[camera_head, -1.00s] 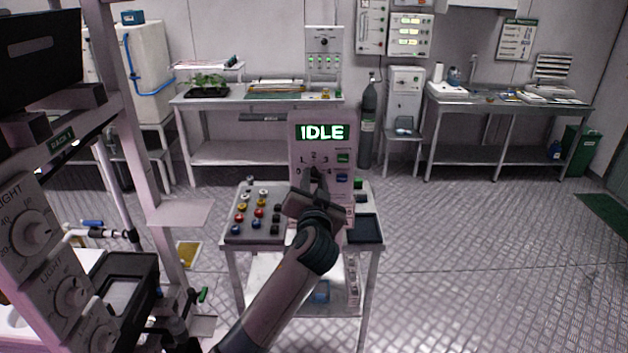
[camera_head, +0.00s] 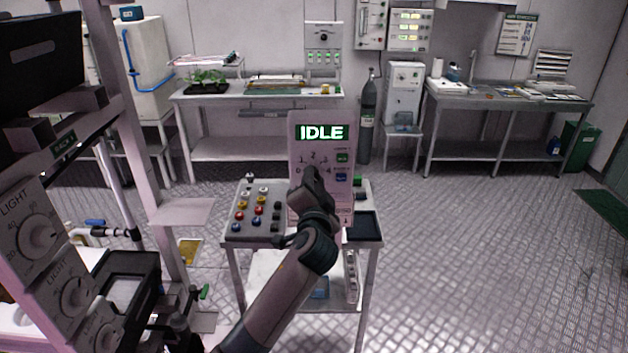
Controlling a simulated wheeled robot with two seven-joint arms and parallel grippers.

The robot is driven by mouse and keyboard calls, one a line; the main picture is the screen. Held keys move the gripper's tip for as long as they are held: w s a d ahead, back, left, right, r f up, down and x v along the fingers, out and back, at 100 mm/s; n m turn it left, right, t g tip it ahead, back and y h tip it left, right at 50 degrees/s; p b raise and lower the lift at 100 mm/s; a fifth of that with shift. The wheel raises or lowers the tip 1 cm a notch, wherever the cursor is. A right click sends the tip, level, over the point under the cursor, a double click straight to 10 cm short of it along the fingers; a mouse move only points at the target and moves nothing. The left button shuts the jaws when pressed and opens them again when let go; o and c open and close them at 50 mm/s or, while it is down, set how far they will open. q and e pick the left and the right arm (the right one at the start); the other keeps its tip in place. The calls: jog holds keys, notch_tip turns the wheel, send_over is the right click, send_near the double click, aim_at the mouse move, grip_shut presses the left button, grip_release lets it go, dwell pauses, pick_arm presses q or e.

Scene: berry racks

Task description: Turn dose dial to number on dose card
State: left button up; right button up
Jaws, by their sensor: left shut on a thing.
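The dosing panel (camera_head: 341,157) stands upright on a small cart, with a lit green display (camera_head: 322,132) reading IDLE. Numbers in an arc show on its face below the display, and the dose dial beneath them is hidden behind my gripper. My left gripper (camera_head: 312,172) is at the panel's front, over the dial's place, shut on what seems to be the dial. The dial's pointer cannot be seen. My right gripper is not in view. I cannot make out a dose card for certain.
The cart's top (camera_head: 228,238) carries several coloured knobs or caps at left and a dark tray (camera_head: 365,227) at right. A rack (camera_head: 140,130) with light dials stands close at left. Open floor (camera_head: 480,260) lies to the right.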

pick_arm(q)
jog(key=o, duration=1.1)
jog(key=shift+c, duration=0.2)
jog(key=shift+s, duration=0.15)
jog(key=s+b, duration=0.5)
jog(key=s, duration=1.2)
jog(key=shift+b, duration=0.4)
